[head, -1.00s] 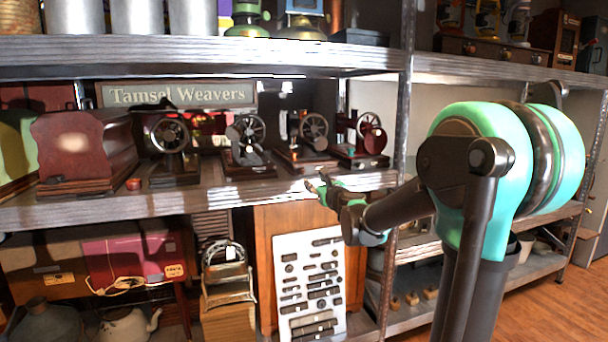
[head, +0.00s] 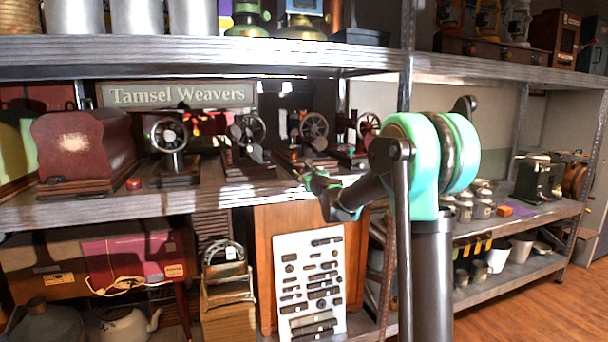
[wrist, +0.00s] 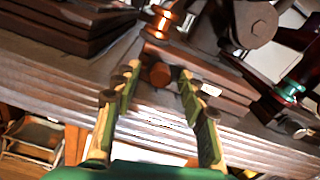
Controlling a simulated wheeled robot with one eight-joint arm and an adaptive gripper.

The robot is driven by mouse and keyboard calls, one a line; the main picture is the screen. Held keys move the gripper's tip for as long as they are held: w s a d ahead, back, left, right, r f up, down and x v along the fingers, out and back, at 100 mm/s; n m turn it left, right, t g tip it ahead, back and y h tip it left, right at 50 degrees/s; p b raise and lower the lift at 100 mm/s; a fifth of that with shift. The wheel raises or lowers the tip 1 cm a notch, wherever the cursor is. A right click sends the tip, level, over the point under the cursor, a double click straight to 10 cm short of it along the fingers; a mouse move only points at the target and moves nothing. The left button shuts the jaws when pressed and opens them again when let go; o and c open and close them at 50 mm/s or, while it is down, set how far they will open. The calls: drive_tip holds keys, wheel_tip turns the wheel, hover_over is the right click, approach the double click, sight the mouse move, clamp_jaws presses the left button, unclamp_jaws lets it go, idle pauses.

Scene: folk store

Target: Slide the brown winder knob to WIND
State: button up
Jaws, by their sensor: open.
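A small round brown knob (wrist: 159,74), which looks like the winder knob, shows in the wrist view at the front end of a dark wooden machine base (wrist: 215,85). It appears between my gripper's fingertips (wrist: 156,80), slightly beyond them; I cannot tell whether they touch it. My gripper is open, one finger to each side. In the head view my gripper (head: 310,178) is at the shelf's front edge, before a hand-crank sewing machine (head: 314,130). The knob is too small to make out there. No WIND marking is readable.
Other sewing machines stand on the shelf (head: 110,208), one to the left (head: 246,135) and one to the right (head: 367,130). A copper-coloured spool part (wrist: 161,20) and a green knob (wrist: 290,88) show nearby. The upper shelf (head: 200,55) hangs above. Open floor (head: 545,285) lies at right.

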clamp_jaws()
idle(0.3)
drive_tip(key=shift+w+d, duration=0.3)
drive_tip(key=shift+d, duration=0.6)
drive_tip(key=shift+w+d, duration=0.3)
drive_tip(key=shift+d, duration=0.6)
unclamp_jaws()
drive_tip(key=shift+d, duration=0.15)
drive_tip(key=shift+s, duration=0.1)
